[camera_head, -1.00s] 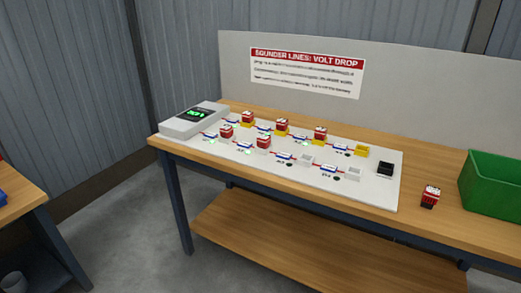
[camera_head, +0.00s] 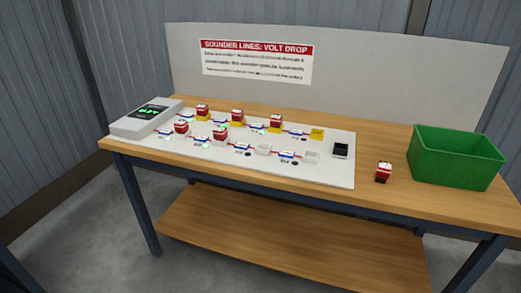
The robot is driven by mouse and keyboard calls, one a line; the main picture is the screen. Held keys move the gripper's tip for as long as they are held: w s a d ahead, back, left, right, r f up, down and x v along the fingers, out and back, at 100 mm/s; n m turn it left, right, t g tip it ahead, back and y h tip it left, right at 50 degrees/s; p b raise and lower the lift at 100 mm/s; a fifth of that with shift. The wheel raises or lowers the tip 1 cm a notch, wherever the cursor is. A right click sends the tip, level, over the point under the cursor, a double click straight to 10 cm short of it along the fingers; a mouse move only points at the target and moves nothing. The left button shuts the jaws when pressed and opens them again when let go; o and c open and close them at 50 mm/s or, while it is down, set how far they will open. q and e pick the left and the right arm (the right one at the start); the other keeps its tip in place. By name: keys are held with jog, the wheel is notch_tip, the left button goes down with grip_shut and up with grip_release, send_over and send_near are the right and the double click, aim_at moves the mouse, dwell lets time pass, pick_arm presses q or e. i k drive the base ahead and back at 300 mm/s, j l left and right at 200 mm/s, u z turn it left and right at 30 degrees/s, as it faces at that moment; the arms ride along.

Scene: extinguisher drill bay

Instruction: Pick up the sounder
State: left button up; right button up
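A small red sounder (camera_head: 383,171) with a white top and dark base stands alone on the wooden bench top, between the white board and the green bin. More red sounders sit in holders on the white board (camera_head: 335,174): a back row with yellow holders, including one sounder (camera_head: 237,117), and a front row with white holders, including one sounder (camera_head: 220,134). The yellow holder (camera_head: 317,133) and the white holders (camera_head: 263,149) and (camera_head: 311,157) toward the right look empty. Neither of my grippers is in view.
A green bin (camera_head: 453,165) stands at the bench's right. A grey meter box (camera_head: 147,118) with a green display sits at the left end, and a black block (camera_head: 340,150) at the board's right. A sign (camera_head: 256,62) is on the back panel. The bench (camera_head: 300,192) has a lower shelf.

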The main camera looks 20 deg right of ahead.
aim_at(383, 169)
jog(key=z, duration=1.5)
jog(key=i+l+u, duration=0.25)
jog(key=l, duration=0.4)
jog(key=i+l+u, duration=0.1)
jog(key=i+l, duration=0.15)
